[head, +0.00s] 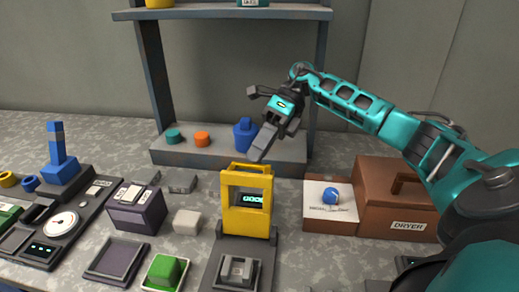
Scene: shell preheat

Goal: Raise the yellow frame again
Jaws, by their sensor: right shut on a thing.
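The yellow frame (247,220) stands upright at the back of its dark base (220,282), in the middle of the bench. Lit letters, partly hidden, show through its window. A grey block-shaped piece (238,269) sits on the base in front of it. My right gripper (258,153) reaches in from the right and is shut at the frame's top bar. The exact contact at the bar is too small to make out. My left gripper is not in view.
A brown box marked DRYER (408,223) and a white box with a blue knob (331,198) stand to the right. A green button (165,270), a pale block (187,221) and a purple box (137,208) are left. A shelf rack (230,12) rises behind.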

